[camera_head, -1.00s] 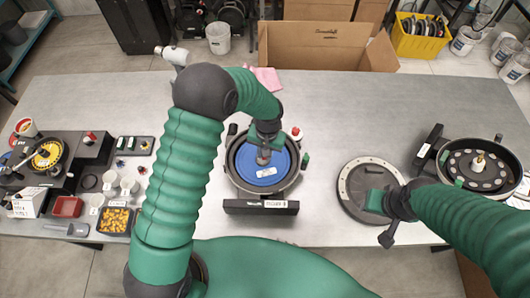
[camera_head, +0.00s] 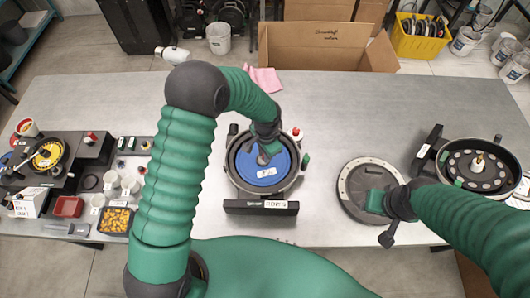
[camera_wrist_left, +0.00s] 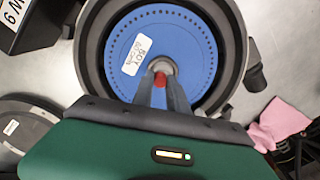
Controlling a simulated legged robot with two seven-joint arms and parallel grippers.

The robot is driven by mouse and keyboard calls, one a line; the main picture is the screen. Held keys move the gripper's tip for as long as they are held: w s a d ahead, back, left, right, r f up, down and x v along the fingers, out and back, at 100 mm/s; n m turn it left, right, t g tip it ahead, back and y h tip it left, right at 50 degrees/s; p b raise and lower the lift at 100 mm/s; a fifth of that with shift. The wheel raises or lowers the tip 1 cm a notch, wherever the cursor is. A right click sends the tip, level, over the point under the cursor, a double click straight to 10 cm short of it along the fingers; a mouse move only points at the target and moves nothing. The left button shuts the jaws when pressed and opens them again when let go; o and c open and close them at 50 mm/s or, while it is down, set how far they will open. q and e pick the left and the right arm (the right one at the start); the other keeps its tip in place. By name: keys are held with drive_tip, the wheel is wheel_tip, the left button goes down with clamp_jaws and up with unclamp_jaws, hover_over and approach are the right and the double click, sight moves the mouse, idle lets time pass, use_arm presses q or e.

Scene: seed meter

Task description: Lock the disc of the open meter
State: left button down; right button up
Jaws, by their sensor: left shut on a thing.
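The open meter (camera_head: 231,182) stands mid-table, a round black housing with a blue disc (camera_head: 266,176) lying inside it. The disc has a white label and a ring of small holes, which also show in the left wrist view (camera_wrist_left: 197,50). My left gripper (camera_head: 263,158) is above the disc's centre, shut on the hub knob (camera_wrist_left: 160,68), a grey round piece with a red part between the fingers. The fingers hide part of the hub. My right gripper (camera_head: 376,202) is over a round dark lid (camera_head: 352,190) on the table; its fingers are not clear.
At the left are a small device with a yellow disc (camera_head: 47,154), cups, a red tray (camera_head: 68,207) and a tray of yellow seeds (camera_head: 116,220). A pink cloth (camera_head: 263,80) and cardboard box (camera_head: 325,48) lie behind.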

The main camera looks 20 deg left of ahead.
idle(0.5)
use_arm(q)
drive_tip(key=c, duration=1.3)
unclamp_jaws()
drive_tip(key=shift+r, duration=0.1)
drive_tip(key=shift+r, duration=0.35)
drive_tip(key=r, duration=0.5)
drive_tip(key=r+b, duration=0.1)
drive_tip(key=r, duration=0.4)
drive_tip(key=r+b, duration=0.1)
drive_tip(key=r, duration=0.5)
drive_tip(key=shift+s+d, duration=0.25)
drive_tip(key=shift+d, duration=0.1)
drive_tip(key=shift+f, duration=0.1)
